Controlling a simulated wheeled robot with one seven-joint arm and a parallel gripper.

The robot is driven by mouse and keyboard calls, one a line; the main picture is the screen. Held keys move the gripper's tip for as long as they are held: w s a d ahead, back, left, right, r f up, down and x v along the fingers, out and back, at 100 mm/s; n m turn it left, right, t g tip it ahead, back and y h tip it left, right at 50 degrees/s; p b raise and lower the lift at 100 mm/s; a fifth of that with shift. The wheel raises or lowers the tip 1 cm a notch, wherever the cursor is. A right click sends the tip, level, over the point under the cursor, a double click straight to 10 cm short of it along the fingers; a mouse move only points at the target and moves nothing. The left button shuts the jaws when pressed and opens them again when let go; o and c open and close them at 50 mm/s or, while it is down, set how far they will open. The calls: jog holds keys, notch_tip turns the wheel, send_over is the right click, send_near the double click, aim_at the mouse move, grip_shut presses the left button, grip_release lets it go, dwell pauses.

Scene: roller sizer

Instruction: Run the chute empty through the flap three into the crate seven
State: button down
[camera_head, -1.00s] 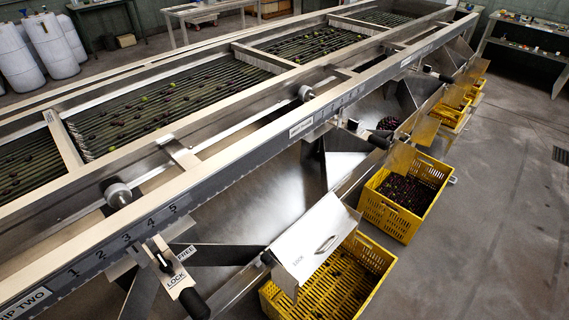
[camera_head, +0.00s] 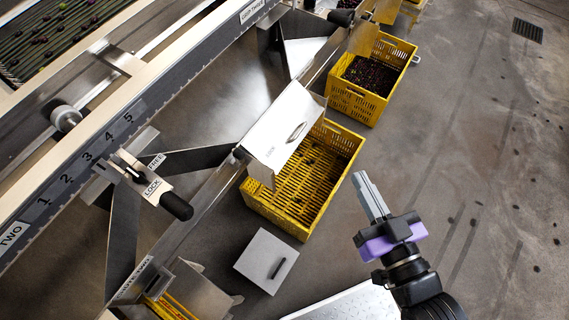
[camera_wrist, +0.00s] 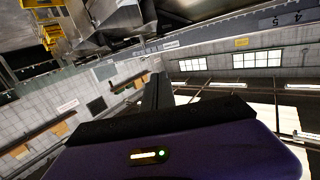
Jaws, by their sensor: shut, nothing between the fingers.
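My gripper (camera_head: 366,184) is shut and empty, raised over the floor right of the near crate. Its closed fingers also show in the wrist view (camera_wrist: 157,92). A pale metal flap (camera_head: 283,130) with a handle hangs at the lip of a steel chute (camera_head: 215,95); its marking is too small to read. The visible chute metal looks bare. Below the flap stands a yellow crate (camera_head: 338,188) with a few dark fruits on its slatted bottom. Another yellow crate (camera_head: 352,105) behind it holds many dark fruits. I cannot read any crate numbers.
A black-handled lever (camera_head: 175,206) with LOCK and FREE labels sits below the numbered rail (camera_head: 85,160). A square plate (camera_head: 266,262) with a dark handle shows near the front.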

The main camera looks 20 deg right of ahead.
jog(key=w+d+f+m+g+b, duration=0.1)
jog(key=w+f+m, duration=0.1)
jog(key=w+f, duration=0.45)
jog(key=w+d+f+m+g, duration=0.2)
jog(key=w+f, duration=0.1)
jog(key=w, duration=0.6)
jog(key=m+g+y+b, duration=0.1)
jog(key=m+g+y, duration=0.45)
jog(key=g, duration=0.35)
send_over(281, 168)
jog(key=s+d, duration=0.5)
jog(key=s, duration=0.2)
notch_tip(281, 168, down, 14)
jog(key=r, duration=0.1)
jog(key=shift+h, duration=0.55)
jog(key=b+x, duration=0.1)
jog(key=x, duration=1.3)
jog(key=shift+d, duration=0.1)
